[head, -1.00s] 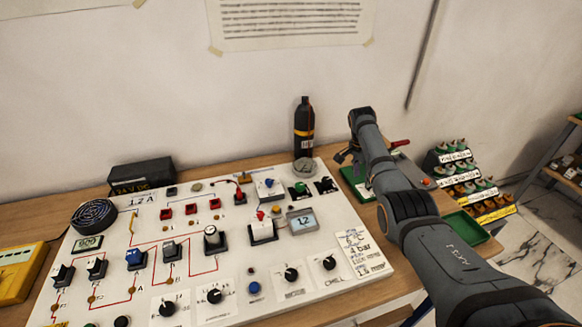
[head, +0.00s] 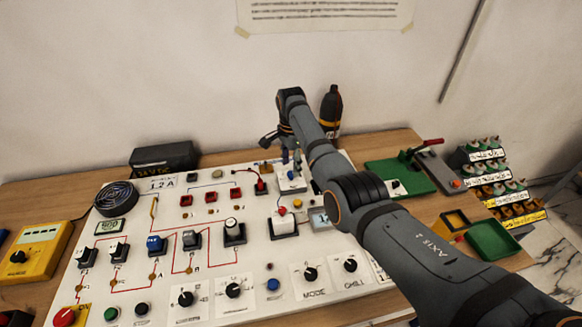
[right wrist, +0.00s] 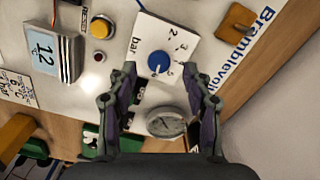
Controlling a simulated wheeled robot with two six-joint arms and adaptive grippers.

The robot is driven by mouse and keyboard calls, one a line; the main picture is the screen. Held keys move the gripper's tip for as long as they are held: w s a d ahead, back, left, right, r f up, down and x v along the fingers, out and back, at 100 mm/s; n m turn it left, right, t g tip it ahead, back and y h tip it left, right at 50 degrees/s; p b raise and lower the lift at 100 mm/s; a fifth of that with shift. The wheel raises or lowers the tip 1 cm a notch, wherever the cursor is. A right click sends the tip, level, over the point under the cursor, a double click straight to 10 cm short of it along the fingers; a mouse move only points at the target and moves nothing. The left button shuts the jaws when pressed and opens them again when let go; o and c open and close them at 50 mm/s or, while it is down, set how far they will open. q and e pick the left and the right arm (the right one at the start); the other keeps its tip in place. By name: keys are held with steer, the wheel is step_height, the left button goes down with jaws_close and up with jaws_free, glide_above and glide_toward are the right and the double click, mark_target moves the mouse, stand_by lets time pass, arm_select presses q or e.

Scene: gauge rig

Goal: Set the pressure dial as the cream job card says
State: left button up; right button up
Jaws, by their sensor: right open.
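The pressure dial is a blue knob (right wrist: 161,64) on a white plate (right wrist: 178,36) marked "bar" with numbers around it. My right gripper (right wrist: 160,72) is open, its fingers on either side of the knob in the right wrist view; I cannot tell if they touch it. In the head view the gripper (head: 291,160) is above the plate (head: 291,184) at the panel's back. A small display (right wrist: 44,50) reads about 1.2. The job card (head: 379,268) is mostly hidden behind my right arm; an edge with writing (right wrist: 17,86) shows in the right wrist view. My left gripper is not in view.
A round gauge (right wrist: 166,122) and a yellow button (right wrist: 101,28) sit near the dial. A black bottle (head: 330,108) stands behind my right gripper.

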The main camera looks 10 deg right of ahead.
mark_target(291, 176)
step_height(291, 176, down, 2)
steer(key=shift+s+d+f, duration=0.1)
steer(key=shift+f, duration=0.25)
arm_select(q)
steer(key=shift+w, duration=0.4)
arm_select(e)
jaws_close()
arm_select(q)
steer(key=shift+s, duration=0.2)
